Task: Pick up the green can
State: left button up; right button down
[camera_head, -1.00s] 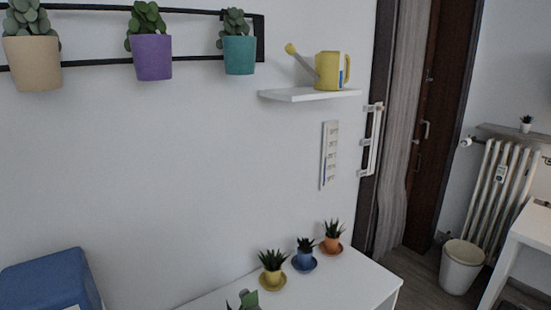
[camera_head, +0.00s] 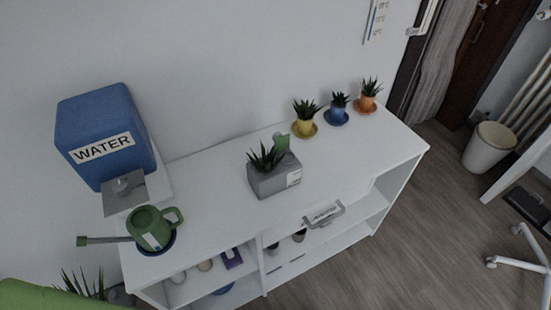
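The green can (camera_head: 151,229) is a small watering can at the left end of the white shelf desk (camera_head: 215,210). It stands upright on a dark blue round base, under the front of the blue water container (camera_head: 104,135). Its spout points left and its handle is on the right. A white label shows on its front. Neither of my grippers is in view.
A grey planter (camera_head: 274,180) stands mid-desk. Yellow, blue and orange potted plants (camera_head: 305,119) line the back right. Lower shelves hold small items. A spiky plant (camera_head: 85,288) and a green surface (camera_head: 45,296) are at lower left. Bare desk lies between can and planter.

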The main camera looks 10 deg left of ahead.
aim_at(146, 225)
jog(key=u, duration=1.5)
